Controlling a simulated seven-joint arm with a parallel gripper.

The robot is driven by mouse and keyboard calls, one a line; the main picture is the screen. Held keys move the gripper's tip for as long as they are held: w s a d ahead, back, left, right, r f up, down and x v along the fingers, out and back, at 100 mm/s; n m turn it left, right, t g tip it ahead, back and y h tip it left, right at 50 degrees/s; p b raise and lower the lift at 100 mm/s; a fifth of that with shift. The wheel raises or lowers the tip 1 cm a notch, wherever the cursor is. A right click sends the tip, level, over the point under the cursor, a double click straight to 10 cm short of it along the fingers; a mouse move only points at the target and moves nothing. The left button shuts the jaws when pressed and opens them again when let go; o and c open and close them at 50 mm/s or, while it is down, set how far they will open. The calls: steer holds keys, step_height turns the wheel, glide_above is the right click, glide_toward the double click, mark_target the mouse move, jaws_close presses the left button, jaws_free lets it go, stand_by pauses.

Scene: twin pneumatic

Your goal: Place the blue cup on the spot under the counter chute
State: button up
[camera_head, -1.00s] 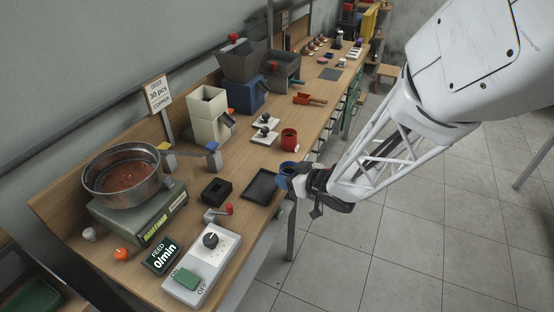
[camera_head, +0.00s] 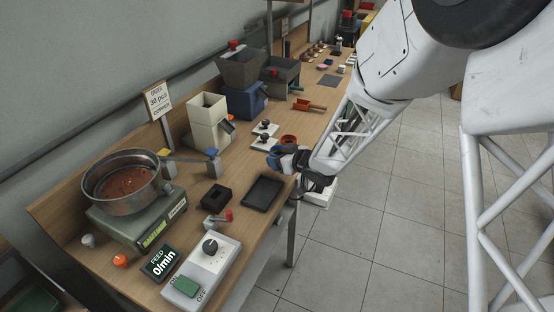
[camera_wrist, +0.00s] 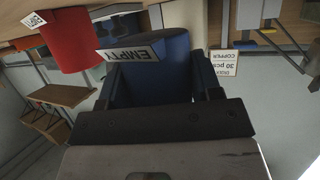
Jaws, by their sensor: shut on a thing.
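The blue cup (camera_head: 273,160) is held in my gripper (camera_head: 283,159) above the right part of the bench, in front of the red cup (camera_head: 288,140). In the wrist view the blue cup (camera_wrist: 165,78) sits between both fingers, with a white "EMPTY" label on it. My gripper (camera_wrist: 155,85) is shut on it. The red cup (camera_wrist: 68,40) stands beside it there. A grey chute arm with a blue end piece (camera_head: 211,154) reaches from the metal bowl (camera_head: 128,183). A black square block (camera_head: 216,197) lies in front of it. I cannot tell which mark is the spot.
A dark tray (camera_head: 262,193) lies at the bench's front edge. A beige hopper (camera_head: 208,122) and a blue machine (camera_head: 245,101) stand behind. A control box (camera_head: 202,270) with a knob and a feed display (camera_head: 162,263) are nearer. An order sign (camera_head: 157,101) stands at the back.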

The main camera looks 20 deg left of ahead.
mark_target(279, 152)
steer(key=shift+w+a+f, duration=0.1)
steer(key=shift+w+a, duration=0.35)
steer(key=shift+w, duration=0.15)
steer(key=shift+w+a, duration=0.1)
steer(key=shift+w+a, duration=0.4)
steer(key=shift+w, duration=0.15)
steer(key=shift+f, duration=1.6)
steer(key=shift+f, duration=0.2)
steer(key=o, duration=1)
steer(key=shift+v, duration=3.8)
